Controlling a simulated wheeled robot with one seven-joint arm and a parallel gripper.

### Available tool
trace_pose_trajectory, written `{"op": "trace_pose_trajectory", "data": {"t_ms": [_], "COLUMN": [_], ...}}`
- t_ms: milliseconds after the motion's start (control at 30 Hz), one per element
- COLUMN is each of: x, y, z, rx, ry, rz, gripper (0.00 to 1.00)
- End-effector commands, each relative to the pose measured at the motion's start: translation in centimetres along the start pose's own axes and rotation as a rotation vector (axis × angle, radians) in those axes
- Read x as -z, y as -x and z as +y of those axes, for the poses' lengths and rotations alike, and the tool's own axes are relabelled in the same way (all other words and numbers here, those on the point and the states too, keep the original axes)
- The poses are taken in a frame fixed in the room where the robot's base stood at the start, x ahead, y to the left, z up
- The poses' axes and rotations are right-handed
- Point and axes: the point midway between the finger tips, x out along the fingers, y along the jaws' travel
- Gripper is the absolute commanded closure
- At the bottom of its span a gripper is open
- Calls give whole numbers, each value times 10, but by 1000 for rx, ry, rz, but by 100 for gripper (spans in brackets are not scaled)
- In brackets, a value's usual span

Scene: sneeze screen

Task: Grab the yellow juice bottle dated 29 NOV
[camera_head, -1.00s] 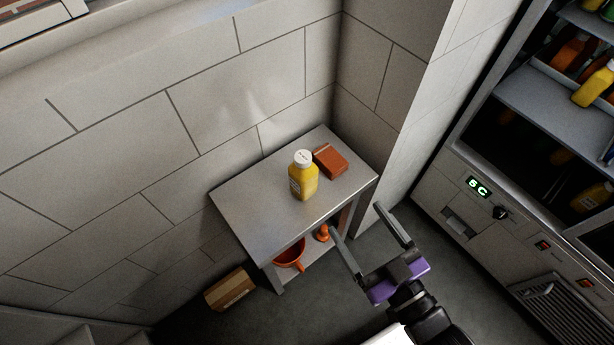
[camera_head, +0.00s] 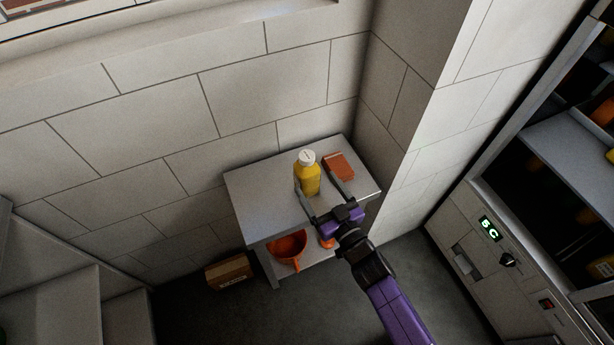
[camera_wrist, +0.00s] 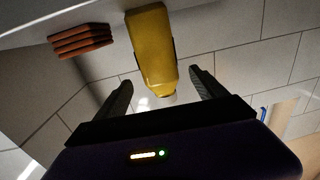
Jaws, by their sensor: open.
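A yellow juice bottle (camera_head: 308,180) with a white cap stands upright on a small grey table (camera_head: 262,205) by the wall. Its date cannot be read in these views. My gripper (camera_head: 319,193) is open, with its two fingers reaching over the table toward the bottle, one finger near its left side and one to its right. In the wrist view the bottle (camera_wrist: 152,50) appears ahead, between the directions of the two open fingers (camera_wrist: 160,88), and it does not look clamped.
A reddish-brown block (camera_head: 339,166) lies on the table just right of the bottle. Below are an orange bowl (camera_head: 287,250) on the lower shelf and a cardboard box (camera_head: 228,272) on the floor. A lit refrigerated cabinet (camera_head: 490,255) holding more bottles stands at right.

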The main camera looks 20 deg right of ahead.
Motion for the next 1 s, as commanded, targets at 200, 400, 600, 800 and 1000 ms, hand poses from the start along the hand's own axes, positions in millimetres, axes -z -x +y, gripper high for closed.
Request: {"op": "trace_pose_trajectory", "data": {"t_ms": [200, 400, 600, 800, 1000], "x": [2, 1, 0, 0, 0], "y": [-23, -52, -65, -65, -65], "z": [1, 0, -1, -1, -1], "rx": [-2, -2, -1, -1, -1], "ry": [1, 1, 2, 2, 2], "rz": [1, 2, 0, 0, 0], "gripper": [19, 19, 19, 19, 56]}}
